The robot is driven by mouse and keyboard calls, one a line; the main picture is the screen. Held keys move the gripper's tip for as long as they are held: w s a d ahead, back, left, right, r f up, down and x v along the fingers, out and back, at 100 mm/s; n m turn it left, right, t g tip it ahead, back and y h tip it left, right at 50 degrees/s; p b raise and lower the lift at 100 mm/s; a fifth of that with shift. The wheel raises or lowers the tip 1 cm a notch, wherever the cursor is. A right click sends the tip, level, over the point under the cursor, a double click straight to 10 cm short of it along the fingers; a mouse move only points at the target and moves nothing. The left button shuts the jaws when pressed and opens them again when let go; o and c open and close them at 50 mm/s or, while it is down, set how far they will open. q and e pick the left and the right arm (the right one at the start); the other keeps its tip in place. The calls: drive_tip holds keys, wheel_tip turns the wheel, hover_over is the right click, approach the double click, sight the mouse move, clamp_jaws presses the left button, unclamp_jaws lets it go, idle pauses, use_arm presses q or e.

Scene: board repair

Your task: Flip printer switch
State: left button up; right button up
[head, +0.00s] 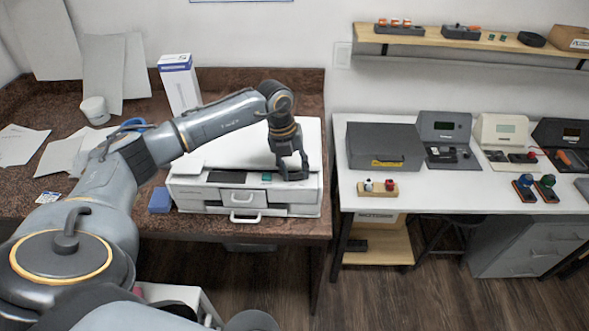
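The white printer (300,196) stands on the brown stone counter, with a dark panel and a small green part on its upper front edge. A handle-like loop hangs at its front. My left gripper (293,176) is over the top front edge of the printer, fingers pointing down, right of the green part (267,177). Its fingers look spread apart with nothing between them. I cannot tell whether they touch the printer. No switch can be made out clearly; the gripper may hide part of the panel. My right gripper is not in view.
A blue block (160,200) sits left of the printer, and a tall white-blue box (181,84) stands behind it. Papers (62,157) lie at left. The white table (425,196) at right holds a grey case (384,146) and several devices. A gap separates it from the counter.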

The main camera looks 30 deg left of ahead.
sight(300, 176)
use_arm(q)
drive_tip(key=shift+c, duration=0.8)
drive_tip(key=shift+w+d, duration=0.1)
drive_tip(key=shift+d, duration=0.1)
drive_tip(key=shift+w+d+g+y, duration=0.1)
drive_tip(key=shift+g+y, duration=0.3)
drive_tip(key=shift+y, duration=0.2)
drive_tip(key=shift+w+d+g+y, duration=0.1)
drive_tip(key=shift+g+y, duration=0.3)
drive_tip(key=shift+y, duration=0.2)
drive_tip(key=o, duration=1.2)
drive_tip(key=shift+c, duration=0.2)
drive_tip(key=shift+r, duration=0.1)
wheel_tip(300, 176, up, 12)
drive_tip(key=shift+d, duration=0.25)
